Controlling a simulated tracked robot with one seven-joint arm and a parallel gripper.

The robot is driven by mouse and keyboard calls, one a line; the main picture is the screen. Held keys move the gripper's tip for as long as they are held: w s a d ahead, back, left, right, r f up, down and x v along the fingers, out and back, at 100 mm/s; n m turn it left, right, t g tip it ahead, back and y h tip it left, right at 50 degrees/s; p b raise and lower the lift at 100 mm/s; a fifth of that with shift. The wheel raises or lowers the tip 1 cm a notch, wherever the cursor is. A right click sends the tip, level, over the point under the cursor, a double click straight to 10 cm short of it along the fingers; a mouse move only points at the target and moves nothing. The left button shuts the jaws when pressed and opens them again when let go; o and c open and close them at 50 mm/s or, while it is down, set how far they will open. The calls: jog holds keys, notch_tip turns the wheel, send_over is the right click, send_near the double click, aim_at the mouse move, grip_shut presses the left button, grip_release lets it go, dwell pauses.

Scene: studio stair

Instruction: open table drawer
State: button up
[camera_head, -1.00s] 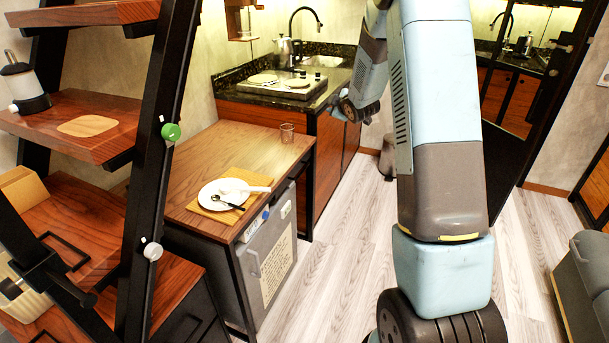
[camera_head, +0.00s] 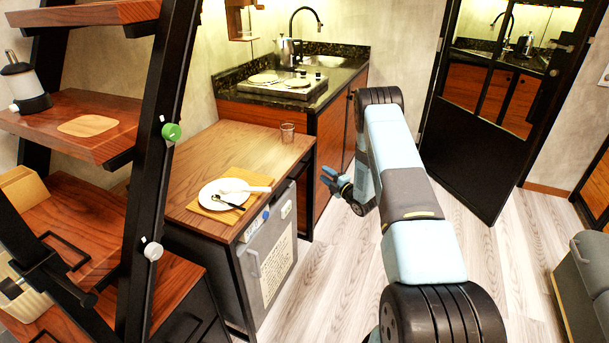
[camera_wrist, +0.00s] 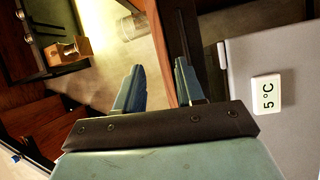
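A table with a brown wooden top (camera_head: 240,148) stands left of my arm, with a grey fridge-like unit (camera_head: 270,258) under it. I cannot clearly make out a drawer front or its handle in the head view. My gripper (camera_head: 330,183) is beyond the table's right end, in front of the wooden kitchen cabinet, with its fingers apart and nothing seen between them. In the wrist view the two blue-grey fingers (camera_wrist: 158,85) are spread. A grey panel (camera_wrist: 285,130) with a white "5 °C" tag (camera_wrist: 267,95) is to their right, apart from them.
A black and wood shelf (camera_head: 150,190) stands at left. A dark glazed door (camera_head: 480,120) stands at right. Pale floor (camera_head: 325,275) is free between table and arm.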

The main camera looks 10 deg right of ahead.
jog(key=s+f+n+y, duration=0.1)
jog(key=s+f+y, duration=0.15)
jog(key=f, duration=0.35)
jog(key=x, duration=1.3)
jog(key=shift+a+h, duration=0.2)
jog(key=shift+h, duration=0.15)
jog(key=shift+c, duration=0.2)
grip_shut()
jog(key=shift+s+f, duration=0.1)
